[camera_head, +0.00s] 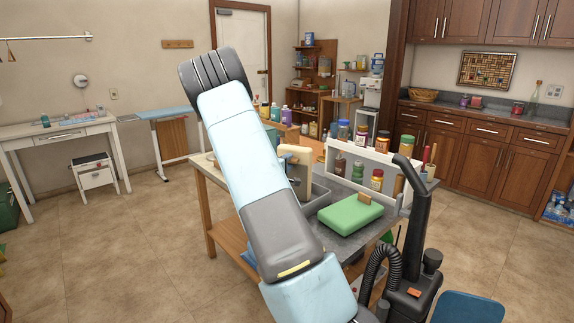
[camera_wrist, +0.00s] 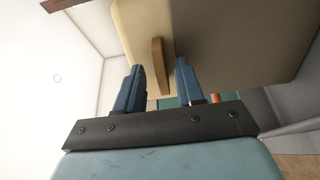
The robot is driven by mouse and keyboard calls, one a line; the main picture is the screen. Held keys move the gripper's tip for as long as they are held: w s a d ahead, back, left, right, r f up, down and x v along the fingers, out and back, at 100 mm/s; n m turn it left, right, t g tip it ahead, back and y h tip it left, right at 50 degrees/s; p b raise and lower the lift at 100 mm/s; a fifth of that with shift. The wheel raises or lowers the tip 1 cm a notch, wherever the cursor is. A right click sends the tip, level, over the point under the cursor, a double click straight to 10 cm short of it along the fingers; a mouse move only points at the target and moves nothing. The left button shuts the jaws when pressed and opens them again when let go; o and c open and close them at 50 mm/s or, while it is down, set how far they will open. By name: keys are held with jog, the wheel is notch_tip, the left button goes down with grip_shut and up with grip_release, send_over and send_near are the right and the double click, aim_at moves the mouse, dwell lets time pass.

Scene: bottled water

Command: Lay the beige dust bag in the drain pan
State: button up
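The beige dust bag (camera_head: 299,157) stands upright at the work table, just right of my arm in the head view. It fills the upper part of the wrist view (camera_wrist: 215,45). Its brown tab (camera_wrist: 158,65) lies between the two blue fingers of my gripper (camera_wrist: 160,75). A narrow gap shows on each side of the tab, so the fingers are open around it. The grey drain pan (camera_head: 319,202) is on the table below the bag. My arm hides part of the pan and my gripper in the head view; I cannot tell whether the bag touches the pan.
A green bag with a brown tab (camera_head: 350,213) lies right of the pan. A white rack with several jars and bottles (camera_head: 352,165) stands behind it. A black upright vacuum cleaner (camera_head: 412,270) stands in front of the table's right end.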

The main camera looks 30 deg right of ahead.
jog(key=v, duration=1.1)
jog(key=s+a+r+m+g+y, duration=0.2)
jog(key=s+r+m+g, duration=0.25)
jog(key=s, duration=0.55)
jog(key=s+a+r+m+g+y, duration=0.1)
jog(key=s+r+m+g+y, duration=0.2)
jog(key=s+r, duration=0.5)
jog(key=s+a+r+t+y, duration=0.1)
jog(key=s+a+r+y, duration=0.1)
jog(key=s+a+y, duration=0.3)
jog(key=s+a+r+n+t+y, duration=0.1)
jog(key=s+a+y, duration=0.4)
jog(key=s+a, duration=0.8)
jog(key=a+r+t, duration=0.1)
jog(key=a, duration=0.4)
jog(key=shift+s+r, duration=0.15)
jog(key=shift+r, duration=0.15)
